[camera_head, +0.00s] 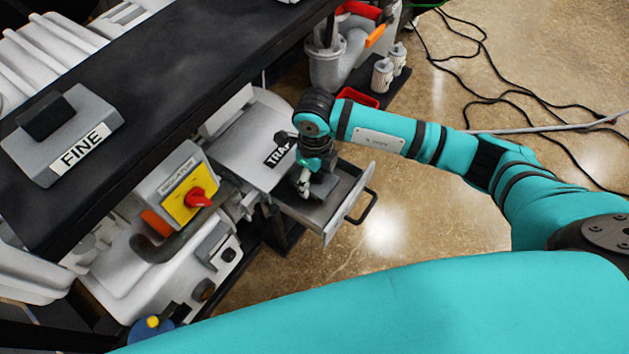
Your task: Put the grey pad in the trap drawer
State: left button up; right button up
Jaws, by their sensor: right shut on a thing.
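The trap drawer (339,222) is pulled out from a white cabinet with a label that starts "TRA", the rest hidden by my arm. It is a shallow grey tray with a black front handle. My right gripper (307,183) points down over the open drawer and is shut on the grey pad (324,187). The pad appears to be inside or just above the tray. I cannot tell if it touches the drawer floor. My left gripper is out of view.
A black bench top (190,80) holds a grey block marked FINE (62,135). A yellow panel with a red rotary switch (195,198) is left of the drawer. A red tray (358,97) and white canisters stand behind.

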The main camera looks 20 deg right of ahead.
aim_at(315, 184)
notch_tip(315, 184, down, 3)
jog(key=shift+f, duration=0.15)
jog(key=o, duration=1.3)
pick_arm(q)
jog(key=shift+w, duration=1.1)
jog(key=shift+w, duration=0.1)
pick_arm(e)
jog(key=shift+r, duration=0.5)
pick_arm(q)
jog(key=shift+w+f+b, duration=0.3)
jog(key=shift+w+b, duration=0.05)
jog(key=shift+b, duration=0.05)
pick_arm(e)
notch_tip(315, 184, up, 11)
jog(key=shift+r, duration=0.2)
